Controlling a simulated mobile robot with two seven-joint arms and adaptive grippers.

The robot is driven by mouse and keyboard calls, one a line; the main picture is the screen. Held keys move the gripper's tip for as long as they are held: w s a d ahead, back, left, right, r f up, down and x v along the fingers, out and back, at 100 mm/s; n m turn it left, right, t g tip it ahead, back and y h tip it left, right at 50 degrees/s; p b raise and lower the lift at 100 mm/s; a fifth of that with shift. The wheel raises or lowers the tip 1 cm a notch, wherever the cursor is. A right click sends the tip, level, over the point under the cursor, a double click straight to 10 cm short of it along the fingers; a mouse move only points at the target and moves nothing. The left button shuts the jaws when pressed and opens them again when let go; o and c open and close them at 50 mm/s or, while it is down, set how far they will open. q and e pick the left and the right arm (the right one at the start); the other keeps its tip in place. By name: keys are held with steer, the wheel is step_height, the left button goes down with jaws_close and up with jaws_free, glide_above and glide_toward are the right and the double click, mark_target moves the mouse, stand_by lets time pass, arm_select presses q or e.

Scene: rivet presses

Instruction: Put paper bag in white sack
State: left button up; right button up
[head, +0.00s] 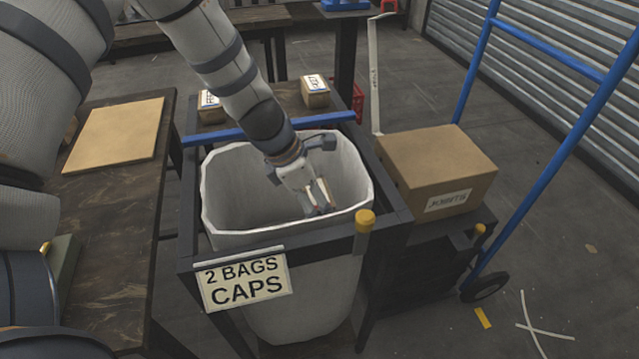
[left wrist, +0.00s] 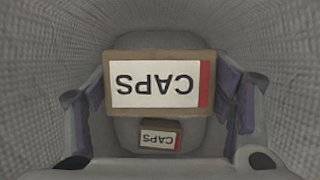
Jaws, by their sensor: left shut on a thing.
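The white sack (head: 235,228) hangs open in a dark metal frame. My left gripper (head: 320,197) points down inside the sack's mouth. In the left wrist view my left gripper is shut on a brown paper bag (left wrist: 203,55) with a white CAPS label and a red stripe, with a finger at each side. A second, smaller-looking CAPS bag (left wrist: 160,149) lies lower, at the sack's bottom. The sack's woven walls (left wrist: 45,50) surround both bags. In the head view the bags are mostly hidden by the gripper and sack wall. My right gripper is out of view.
A sign reading 2 BAGS CAPS (head: 245,279) hangs on the frame's front. A cardboard box (head: 430,160) sits right on a blue-handled cart (head: 560,150). A wooden table (head: 110,220) with a tan board (head: 117,134) stands left. Two small labelled packages (head: 315,93) (head: 211,108) sit behind the sack.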

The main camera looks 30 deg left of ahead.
arm_select(q)
step_height(320, 180, down, 13)
steer(key=b, duration=0.5)
steer(key=shift+f+b, duration=0.1)
steer(key=shift+b, duration=0.3)
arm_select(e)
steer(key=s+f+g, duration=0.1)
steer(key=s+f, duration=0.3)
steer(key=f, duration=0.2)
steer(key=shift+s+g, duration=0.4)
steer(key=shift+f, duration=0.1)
arm_select(q)
steer(key=o, duration=1.4)
steer(key=shift+c, duration=0.2)
steer(key=v, duration=1.2)
steer(key=shift+w, duration=0.1)
